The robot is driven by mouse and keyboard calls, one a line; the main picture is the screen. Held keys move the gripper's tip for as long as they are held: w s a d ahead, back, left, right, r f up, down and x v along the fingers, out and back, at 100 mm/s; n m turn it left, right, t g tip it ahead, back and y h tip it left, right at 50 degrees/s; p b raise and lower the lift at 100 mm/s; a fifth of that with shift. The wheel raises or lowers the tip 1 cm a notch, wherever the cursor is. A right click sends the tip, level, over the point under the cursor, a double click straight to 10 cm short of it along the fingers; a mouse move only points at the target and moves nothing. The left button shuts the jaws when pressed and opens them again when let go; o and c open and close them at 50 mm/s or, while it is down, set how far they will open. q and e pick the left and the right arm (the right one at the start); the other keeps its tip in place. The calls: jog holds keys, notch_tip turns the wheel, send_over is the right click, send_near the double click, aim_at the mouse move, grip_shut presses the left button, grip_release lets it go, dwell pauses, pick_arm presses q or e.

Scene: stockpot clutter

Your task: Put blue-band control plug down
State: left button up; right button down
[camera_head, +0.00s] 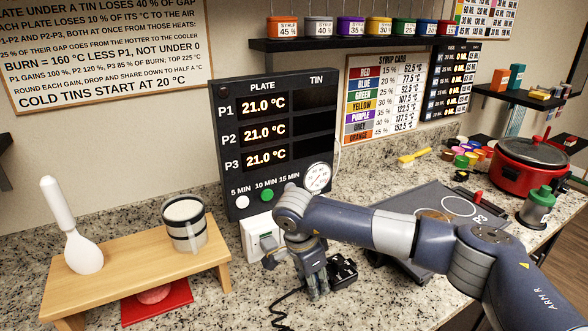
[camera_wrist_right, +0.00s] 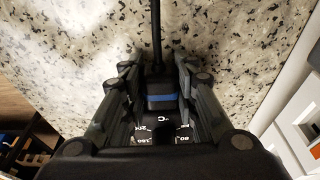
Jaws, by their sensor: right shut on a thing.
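The blue-band control plug (camera_wrist_right: 160,103) is black with a blue band and a dial with white numbers. In the right wrist view it sits between the fingers of my right gripper (camera_wrist_right: 158,88), which is shut on it, and a black cord runs up from it. In the head view my right gripper (camera_head: 318,288) points down low over the counter, in front of the white socket box (camera_head: 256,238). It mostly hides the plug there; whether the plug touches the counter I cannot tell. A black object (camera_head: 343,271) shows just right of the fingers. My left gripper is not in view.
A black cord (camera_head: 284,302) lies on the speckled counter (camera_head: 232,312) by the gripper. A dark hot plate (camera_head: 425,200), red pot (camera_head: 530,168) and green-topped canister (camera_head: 537,206) are right.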

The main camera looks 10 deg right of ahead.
jog(key=shift+s+d+r+n, duration=0.2)
jog(key=shift+s+r+n, duration=0.05)
jog(key=shift+r+n, duration=0.25)
jog(key=s+d+r+n+t+y, duration=0.1)
jog(key=s+d+r+n, duration=0.2)
jog(key=s+r+n, duration=0.2)
jog(key=s+d+r+n+y, duration=0.1)
jog(key=s+d+r+n, duration=0.2)
jog(key=s+r+n, duration=0.2)
jog(key=s+n, duration=0.3)
jog(key=s, duration=0.2)
jog(key=shift+s+d+r+t, duration=0.15)
jog(key=shift+r+t, duration=0.05)
jog(key=shift+t, duration=0.2)
